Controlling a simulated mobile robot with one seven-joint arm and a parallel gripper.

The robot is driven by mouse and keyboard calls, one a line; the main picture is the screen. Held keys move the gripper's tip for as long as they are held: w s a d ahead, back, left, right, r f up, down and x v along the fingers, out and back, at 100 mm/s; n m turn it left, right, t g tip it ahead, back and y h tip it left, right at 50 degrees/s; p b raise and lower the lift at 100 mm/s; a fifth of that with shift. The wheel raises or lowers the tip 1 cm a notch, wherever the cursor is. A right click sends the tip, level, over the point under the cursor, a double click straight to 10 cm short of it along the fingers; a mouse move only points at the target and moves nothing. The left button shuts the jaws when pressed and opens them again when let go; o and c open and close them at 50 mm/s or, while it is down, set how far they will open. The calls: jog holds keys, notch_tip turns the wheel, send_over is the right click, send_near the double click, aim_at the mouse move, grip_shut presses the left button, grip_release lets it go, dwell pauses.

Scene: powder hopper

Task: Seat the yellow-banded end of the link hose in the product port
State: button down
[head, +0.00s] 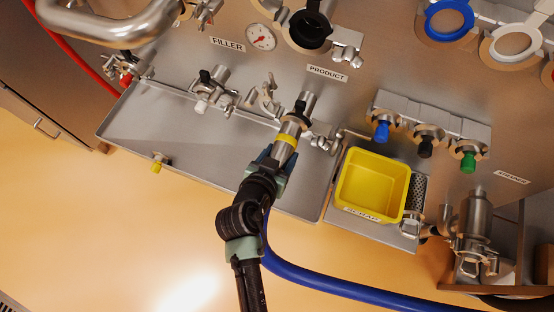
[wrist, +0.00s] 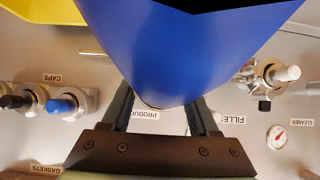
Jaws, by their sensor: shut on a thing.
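The blue link hose (head: 340,289) runs from behind my arm toward the lower right. Its steel end with the yellow band (head: 286,139) points up at the panel. My gripper (head: 273,158) is shut on the hose just below that band. The hose also fills the middle of the wrist view (wrist: 190,50), between my fingers. The product port (head: 308,101) is a short steel pipe below the PRODUCT label (head: 327,73). The hose end lies in line with it, at or very near its dark mouth. I cannot tell whether they touch, and the wrist view hides the joint.
A steel drip tray (head: 150,120) lies below the ports. A yellow scrap bin (head: 372,180) stands to the right, with blue, black and green caps (head: 427,146) above it. A clamp (head: 268,98) hangs left of the port. The filler gauge (head: 260,37) is higher up.

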aim_at(285, 141)
jog(key=shift+w+d+r, duration=0.1)
jog(key=shift+w+d, duration=0.15)
jog(key=shift+w, duration=0.6)
jog(key=shift+w+d+r, duration=0.1)
jog(key=shift+w+d, duration=0.15)
jog(key=shift+w, duration=0.6)
jog(key=shift+w+f+b, duration=0.2)
jog(key=shift+f+b, duration=0.05)
jog(key=shift+b, duration=0.2)
jog(key=shift+f+b, duration=1.55)
jog(key=shift+f, duration=0.2)
jog(key=shift+f+b, duration=0.45)
jog(key=shift+s, duration=0.1)
jog(key=shift+c, duration=0.7)
grip_release()
jog(key=shift+f, duration=0.1)
jog(key=shift+o, duration=0.3)
jog(key=shift+s+d+f, duration=0.1)
jog(key=shift+s+f, duration=0.2)
jog(key=shift+f, duration=0.15)
jog(key=p+v, duration=0.1)
jog(key=v, duration=1.2)
jog(key=shift+w+r, duration=0.2)
jog(key=shift+r, duration=0.1)
